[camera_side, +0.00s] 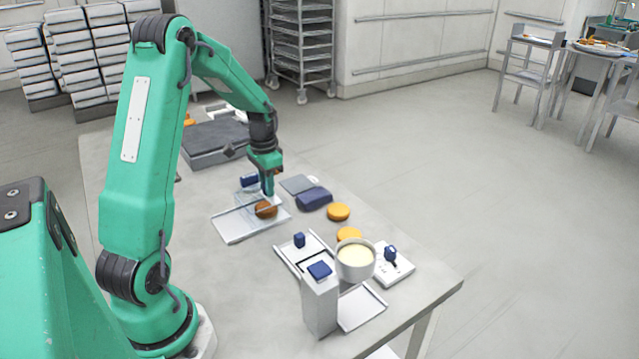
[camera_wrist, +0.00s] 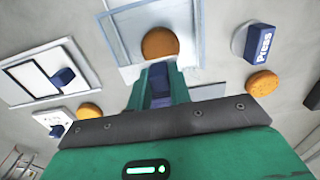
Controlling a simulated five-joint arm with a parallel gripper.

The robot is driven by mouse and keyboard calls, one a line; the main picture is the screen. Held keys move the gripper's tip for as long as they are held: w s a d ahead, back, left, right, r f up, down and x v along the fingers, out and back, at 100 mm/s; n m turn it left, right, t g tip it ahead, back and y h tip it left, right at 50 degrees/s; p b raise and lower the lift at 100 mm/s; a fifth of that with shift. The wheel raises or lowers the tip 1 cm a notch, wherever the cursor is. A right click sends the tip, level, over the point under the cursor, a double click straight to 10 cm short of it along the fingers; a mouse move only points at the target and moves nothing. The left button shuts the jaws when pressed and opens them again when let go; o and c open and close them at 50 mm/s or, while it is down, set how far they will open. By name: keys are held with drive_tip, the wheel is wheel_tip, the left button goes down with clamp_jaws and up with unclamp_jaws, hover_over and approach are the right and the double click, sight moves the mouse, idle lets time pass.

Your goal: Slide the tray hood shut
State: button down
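A white tray (camera_side: 228,228) lies on the table below my gripper. A brown round (camera_side: 266,210) sits on it and also shows in the wrist view (camera_wrist: 160,43). A clear hood with bluish edges (camera_wrist: 202,35) shows around the round in the wrist view; how much of the tray it covers is hard to tell. My gripper (camera_side: 267,192) is low over the tray. In the wrist view its green fingers (camera_wrist: 160,82) stand on both sides of a dark blue block (camera_wrist: 159,74), apparently the hood's handle, and look closed on it. The fingertips partly hide the block.
A blue block marked Press (camera_wrist: 262,42) is beside the tray. Orange rounds (camera_side: 339,211) lie to the right. A second tray with a blue knob (camera_side: 300,240), a cup (camera_side: 355,260), a switch box (camera_side: 392,263) and a tall pale box (camera_side: 319,300) stand nearer the front edge.

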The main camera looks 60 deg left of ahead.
drive_tip(key=shift+w, duration=1.3)
drive_tip(key=c, duration=1.3)
unclamp_jaws()
drive_tip(key=shift+r, duration=0.1)
wheel_tip(320, 180, up, 8)
drive_tip(key=shift+f, duration=0.15)
drive_tip(key=shift+d, duration=0.1)
